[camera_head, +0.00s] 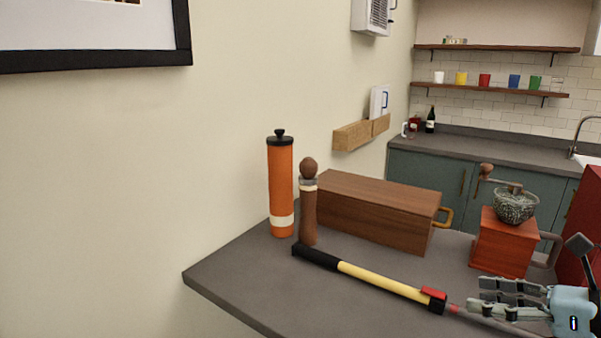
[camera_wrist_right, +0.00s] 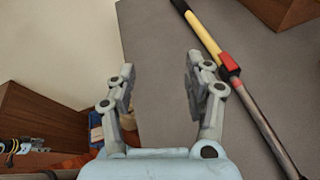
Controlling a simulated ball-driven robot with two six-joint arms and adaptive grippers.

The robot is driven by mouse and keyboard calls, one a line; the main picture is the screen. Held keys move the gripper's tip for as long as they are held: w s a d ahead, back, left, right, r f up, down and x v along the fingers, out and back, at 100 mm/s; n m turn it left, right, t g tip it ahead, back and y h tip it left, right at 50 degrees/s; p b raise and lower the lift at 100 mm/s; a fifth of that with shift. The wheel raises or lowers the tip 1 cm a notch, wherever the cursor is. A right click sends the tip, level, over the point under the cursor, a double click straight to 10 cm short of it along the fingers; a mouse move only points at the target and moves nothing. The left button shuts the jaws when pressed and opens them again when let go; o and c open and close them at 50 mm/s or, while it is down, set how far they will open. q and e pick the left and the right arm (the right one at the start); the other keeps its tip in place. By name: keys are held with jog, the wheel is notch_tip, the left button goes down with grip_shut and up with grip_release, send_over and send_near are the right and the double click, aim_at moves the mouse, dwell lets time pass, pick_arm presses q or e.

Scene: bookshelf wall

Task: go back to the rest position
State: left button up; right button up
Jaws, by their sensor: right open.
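My right gripper (camera_head: 512,298) is at the lower right of the head view, above the near right part of the grey counter. In the right wrist view its two fingers (camera_wrist_right: 158,85) are spread apart with nothing between them. A yellow pole with a black grip and a red clip (camera_head: 385,282) lies on the counter, left of the gripper. It also shows in the right wrist view (camera_wrist_right: 208,42), to the right of the fingers.
The grey counter (camera_head: 235,290) carries an orange cylinder (camera_head: 280,185), a brown pepper mill (camera_head: 308,210), a wooden box (camera_head: 375,210) and a red coffee grinder (camera_head: 502,245) near my right gripper. The counter's front left part is clear. A wall stands behind.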

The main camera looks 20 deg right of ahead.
jog(key=s+a+f+n+g+h, duration=0.1)
jog(key=s+a+n+g+h, duration=0.45)
jog(key=n, duration=1.15)
jog(key=s+a+f+n+g+h, duration=0.1)
jog(key=s+a+n+g+h, duration=0.4)
jog(key=n, duration=1.2)
jog(key=s+f+y+b, duration=0.15)
jog(key=f+b, duration=0.25)
jog(key=f, duration=1)
jog(key=s+d+f+b, duration=0.1)
jog(key=s+f+b, duration=0.25)
jog(key=f, duration=0.95)
jog(key=s+f+y+b, duration=0.15)
jog(key=f+b, duration=0.35)
jog(key=f, duration=0.9)
jog(key=s+f+b, duration=0.4)
jog(key=s+f, duration=0.5)
jog(key=f, duration=0.2)
jog(key=s+f+m+b, duration=0.1)
jog(key=s+f+b, duration=0.4)
jog(key=s+f, duration=0.4)
notch_tip(320, 180, down, 3)
jog(key=shift+d+g, duration=0.45)
